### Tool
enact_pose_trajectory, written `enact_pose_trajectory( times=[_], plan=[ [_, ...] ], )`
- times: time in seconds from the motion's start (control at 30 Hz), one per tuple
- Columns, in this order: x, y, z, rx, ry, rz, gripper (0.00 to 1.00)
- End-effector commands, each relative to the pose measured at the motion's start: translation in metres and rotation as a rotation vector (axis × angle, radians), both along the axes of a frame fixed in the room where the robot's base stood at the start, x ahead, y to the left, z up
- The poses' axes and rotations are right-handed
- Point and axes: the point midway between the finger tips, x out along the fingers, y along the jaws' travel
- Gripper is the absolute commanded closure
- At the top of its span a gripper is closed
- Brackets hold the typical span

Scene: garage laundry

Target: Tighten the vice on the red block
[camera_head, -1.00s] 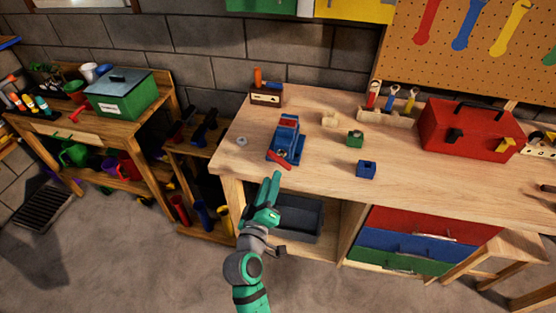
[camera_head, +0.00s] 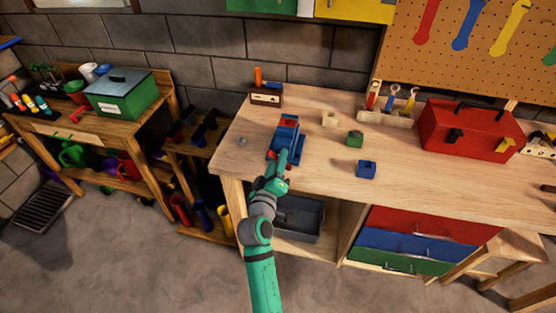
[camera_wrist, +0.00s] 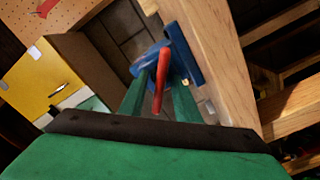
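The blue vice (camera_head: 284,133) stands near the front left edge of the workbench. A small red patch, seemingly the red block (camera_head: 288,122), shows between its jaws in the head view. The wrist view shows the blue vice (camera_wrist: 152,57) with its red handle bar (camera_wrist: 161,80) pointing toward my gripper. My gripper (camera_head: 283,160) is at the front of the vice. In the wrist view, the green fingers of my gripper (camera_wrist: 160,88) are apart, one on each side of the red bar. In the head view my gripper mostly hides the bar.
A green block (camera_head: 355,139), a blue block (camera_head: 366,169) and a pale piece (camera_head: 330,119) lie right of the vice. A red toolbox (camera_head: 468,130) stands farther right. A dark bin (camera_head: 300,218) sits under the bench. The bench middle has free room.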

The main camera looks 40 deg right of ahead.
Motion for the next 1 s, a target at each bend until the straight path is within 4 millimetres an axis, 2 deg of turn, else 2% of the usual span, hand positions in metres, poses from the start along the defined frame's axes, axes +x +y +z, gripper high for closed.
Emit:
enact_pose_trajectory(
  times=[0.03,0.13,0.83,0.87,0.9,1.0],
  plan=[
    [0.0000,0.0001,0.0001,0.000,0.000,0.000,0.78],
    [-0.0001,0.0002,0.0001,0.000,0.000,0.000,1.00],
    [0.0001,0.0011,0.0003,0.083,-0.097,0.001,1.00],
    [0.0002,0.0014,0.0003,0.083,-0.097,0.001,0.78],
    [0.0002,0.0015,0.0004,0.084,-0.097,0.002,0.70],
    [0.0002,0.0015,0.0004,0.083,-0.098,0.002,0.70]
  ],
)
